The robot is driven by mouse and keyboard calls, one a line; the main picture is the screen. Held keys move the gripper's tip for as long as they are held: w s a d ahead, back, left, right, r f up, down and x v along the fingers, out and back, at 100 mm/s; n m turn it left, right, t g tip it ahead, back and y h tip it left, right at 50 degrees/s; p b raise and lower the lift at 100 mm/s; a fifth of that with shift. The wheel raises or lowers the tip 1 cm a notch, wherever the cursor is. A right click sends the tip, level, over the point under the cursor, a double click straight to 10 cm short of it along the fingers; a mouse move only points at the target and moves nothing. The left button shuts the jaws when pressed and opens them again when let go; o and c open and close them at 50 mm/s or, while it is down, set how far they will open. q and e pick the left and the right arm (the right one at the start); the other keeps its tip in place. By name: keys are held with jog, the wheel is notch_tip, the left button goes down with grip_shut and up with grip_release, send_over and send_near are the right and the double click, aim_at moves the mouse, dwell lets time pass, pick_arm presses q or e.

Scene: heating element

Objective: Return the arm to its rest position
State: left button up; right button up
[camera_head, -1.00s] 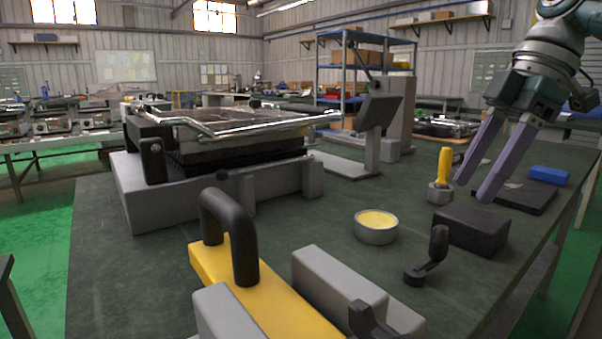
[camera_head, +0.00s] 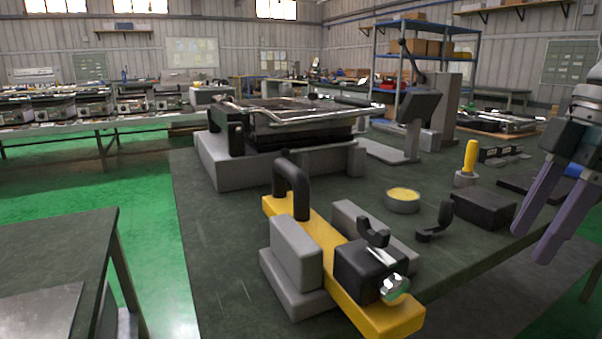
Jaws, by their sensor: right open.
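My right gripper (camera_head: 537,238) is at the right edge of the head view. Its two purple fingers are spread apart with nothing between them. They hang over the table's right edge, to the right of the black block (camera_head: 483,208). The right arm above the gripper runs out of the picture at the right. My left gripper is not in view.
The dark green table (camera_head: 215,235) bears a grey machine with a metal frame (camera_head: 290,150), a yellow bar fixture with black handle (camera_head: 330,250), a round tin (camera_head: 402,201), a yellow-handled tool (camera_head: 470,160) and a black crank (camera_head: 436,225). A second table (camera_head: 60,235) stands at left.

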jog(key=s+a+m+h+p, duration=0.1)
jog(key=s+a+m+p, duration=0.2)
jog(key=s+a+p, duration=0.9)
jog(key=s+d+r+m+t+h+p, duration=0.1)
jog(key=s+r+m+t+h+p, duration=0.15)
jog(key=s+r+m+p, duration=0.85)
notch_tip(320, 180, up, 40)
jog(key=s+n+p, duration=0.1)
jog(key=n+p, duration=0.1)
jog(key=p, duration=3.6)
jog(key=shift+s+y, duration=0.25)
jog(key=shift+y, duration=0.1)
